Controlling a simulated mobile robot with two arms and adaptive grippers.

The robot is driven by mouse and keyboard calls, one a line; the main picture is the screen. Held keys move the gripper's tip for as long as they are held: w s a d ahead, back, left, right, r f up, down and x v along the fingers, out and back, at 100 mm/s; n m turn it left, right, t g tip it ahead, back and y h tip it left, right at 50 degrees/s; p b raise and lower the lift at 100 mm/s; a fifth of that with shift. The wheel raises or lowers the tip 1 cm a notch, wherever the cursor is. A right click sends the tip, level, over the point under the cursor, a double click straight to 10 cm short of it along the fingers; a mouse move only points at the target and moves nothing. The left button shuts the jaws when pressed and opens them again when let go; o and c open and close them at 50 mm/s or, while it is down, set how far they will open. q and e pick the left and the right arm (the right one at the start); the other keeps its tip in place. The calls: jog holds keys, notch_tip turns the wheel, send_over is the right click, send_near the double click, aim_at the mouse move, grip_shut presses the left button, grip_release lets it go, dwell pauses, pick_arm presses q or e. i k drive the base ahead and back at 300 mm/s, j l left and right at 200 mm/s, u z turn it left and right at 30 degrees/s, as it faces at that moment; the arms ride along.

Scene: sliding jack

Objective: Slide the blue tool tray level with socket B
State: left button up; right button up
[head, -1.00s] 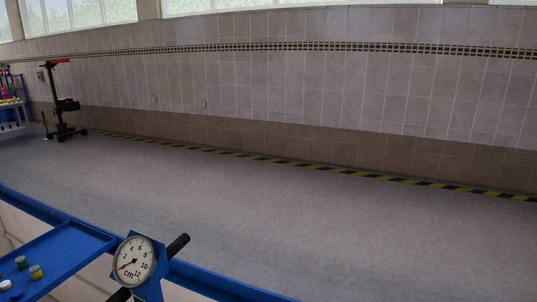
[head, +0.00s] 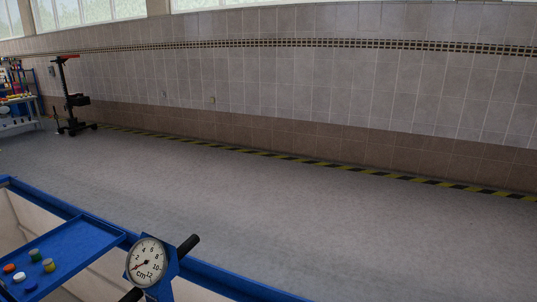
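The blue tool tray (head: 75,240) is in the lower left of the head view, with several small coloured round items on it. A round dial marked in cm (head: 147,261) is mounted at the tray's right on a blue bracket with a black handle (head: 188,244). Its red needle points to the lower left, at the low end of the scale. Two small fittings, one left (head: 164,93) and one right (head: 212,99), are on the far wall; no letters are legible, so I cannot tell which is socket B. Neither of my grippers is in view.
A blue rail (head: 215,279) runs along the near side behind the tray and dial. Beyond it the grey floor (head: 270,205) is clear up to a yellow-black strip at the tiled wall. A black and red wheeled stand (head: 71,95) and shelving (head: 17,100) are at far left.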

aim_at(77, 243)
jog(key=u, duration=1.6)
jog(key=i+j+u, duration=0.25)
jog(key=i+j, duration=0.5)
jog(key=i+j+u, duration=0.2)
jog(key=i+j, duration=0.55)
jog(key=i+j+u, duration=0.15)
jog(key=i, duration=1.85)
jog(key=l, duration=0.1)
